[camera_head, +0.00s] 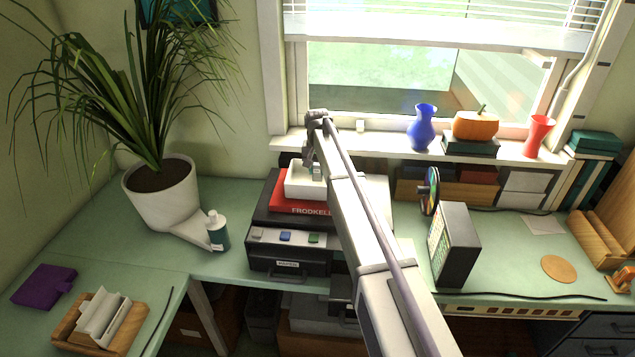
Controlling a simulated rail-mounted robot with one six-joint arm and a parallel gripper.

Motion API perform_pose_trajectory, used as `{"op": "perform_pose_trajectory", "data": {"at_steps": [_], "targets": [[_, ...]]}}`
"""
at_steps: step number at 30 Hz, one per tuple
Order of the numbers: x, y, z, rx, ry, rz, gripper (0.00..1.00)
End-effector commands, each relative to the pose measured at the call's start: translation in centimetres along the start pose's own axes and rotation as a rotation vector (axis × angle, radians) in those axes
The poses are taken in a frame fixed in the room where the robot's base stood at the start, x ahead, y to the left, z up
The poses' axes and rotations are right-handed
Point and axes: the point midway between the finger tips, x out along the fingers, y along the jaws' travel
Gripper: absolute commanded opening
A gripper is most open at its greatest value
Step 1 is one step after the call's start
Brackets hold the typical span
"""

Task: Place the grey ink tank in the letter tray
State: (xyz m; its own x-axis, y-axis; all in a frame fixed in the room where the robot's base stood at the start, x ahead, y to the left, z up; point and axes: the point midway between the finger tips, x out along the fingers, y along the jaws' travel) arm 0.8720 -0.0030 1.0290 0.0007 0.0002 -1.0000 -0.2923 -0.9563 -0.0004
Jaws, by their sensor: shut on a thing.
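My gripper (314,163) is at the far end of my arm, above the white box on the stacked cases, and is shut. A small grey block (317,172), which looks like the grey ink tank, shows at its fingertips. It is small and partly hidden, and I cannot tell whether it touches the white box (297,186). A wooden tray (68,338) holding upright papers, which looks like the letter tray, stands at the lower left of the desk, well away from my gripper.
A red book (287,206) lies under the white box. A black case (286,262) with small coloured pieces stands in front. A white plant pot (160,195), a bottle (217,230) and a purple object (43,287) are at left. Vases line the windowsill.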

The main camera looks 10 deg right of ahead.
Motion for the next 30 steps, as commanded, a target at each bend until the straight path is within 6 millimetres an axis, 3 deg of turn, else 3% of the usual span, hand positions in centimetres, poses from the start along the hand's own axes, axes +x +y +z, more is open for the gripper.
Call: {"op": "perform_pose_trajectory", "data": {"at_steps": [1, 3, 14, 15, 21, 30], "targets": [[2.16, 0.0, 0.0, 0.0, 0.0, 0.0, 0.05], [2.92, 0.0, 0.0, 0.0, 0.0, 0.0, 0.05], [2.86, 0.0, 0.0, 0.001, 0.0, 0.0, 0.06], [2.71, 0.0, 0.0, 0.001, 0.0, 0.0, 0.32], [2.67, 0.0, 0.0, 0.001, 0.0, 0.0, 0.52], [2.45, 0.0, 0.0, 0.001, 0.0, 0.0, 0.55]]}}
